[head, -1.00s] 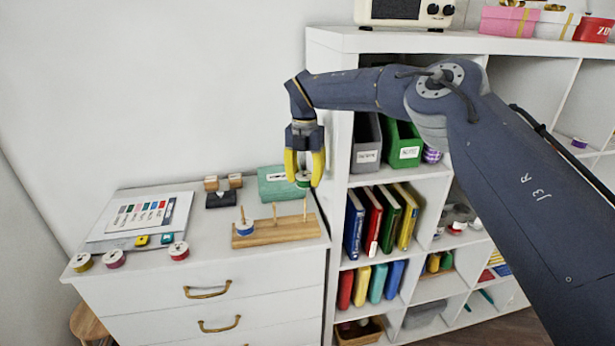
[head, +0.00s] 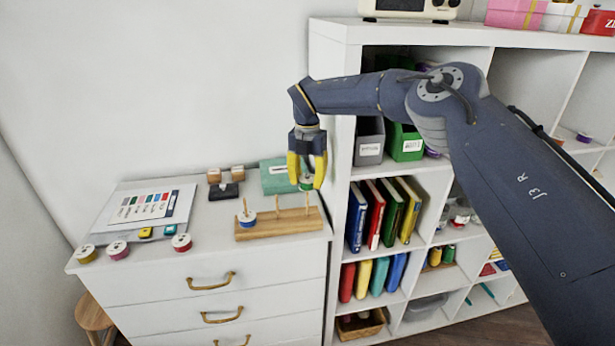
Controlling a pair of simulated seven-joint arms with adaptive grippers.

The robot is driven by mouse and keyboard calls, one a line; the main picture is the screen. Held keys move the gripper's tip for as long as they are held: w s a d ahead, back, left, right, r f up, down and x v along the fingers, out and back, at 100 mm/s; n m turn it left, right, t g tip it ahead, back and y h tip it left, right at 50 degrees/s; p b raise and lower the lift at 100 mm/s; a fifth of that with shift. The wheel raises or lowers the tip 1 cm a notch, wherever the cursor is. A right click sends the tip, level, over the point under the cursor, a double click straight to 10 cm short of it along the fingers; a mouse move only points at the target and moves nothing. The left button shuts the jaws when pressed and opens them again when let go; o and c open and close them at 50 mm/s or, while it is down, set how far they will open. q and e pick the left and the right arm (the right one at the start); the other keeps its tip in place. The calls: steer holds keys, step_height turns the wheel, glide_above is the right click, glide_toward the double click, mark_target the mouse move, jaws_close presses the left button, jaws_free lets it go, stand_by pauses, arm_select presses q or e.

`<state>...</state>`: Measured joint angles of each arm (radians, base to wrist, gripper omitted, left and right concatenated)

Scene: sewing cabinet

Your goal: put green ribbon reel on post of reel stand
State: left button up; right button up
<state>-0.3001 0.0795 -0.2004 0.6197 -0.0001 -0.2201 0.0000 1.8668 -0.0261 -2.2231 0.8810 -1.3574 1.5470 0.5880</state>
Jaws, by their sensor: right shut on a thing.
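My right gripper (head: 306,182) points down over the right end of the wooden reel stand (head: 285,225) and is shut on the green ribbon reel (head: 306,187). The reel is upright between the yellow fingers, at the top of the right post (head: 306,202). I cannot tell whether the post tip is inside the reel's hole. A blue-and-white reel (head: 247,219) sits low on the left post. The middle post (head: 277,205) is bare. My left gripper is not in view.
Yellow (head: 86,253), pink (head: 117,249) and red (head: 181,242) reels lie along the cabinet's front edge. A colour chart (head: 150,207) lies behind them. A green box (head: 275,178) stands behind the stand. A white shelf (head: 338,130) rises close on the right.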

steer(key=shift+f, duration=1.5)
steer(key=shift+f, duration=1.8)
stand_by(1.0)
steer(key=o, duration=1.1)
steer(key=shift+c, duration=0.2)
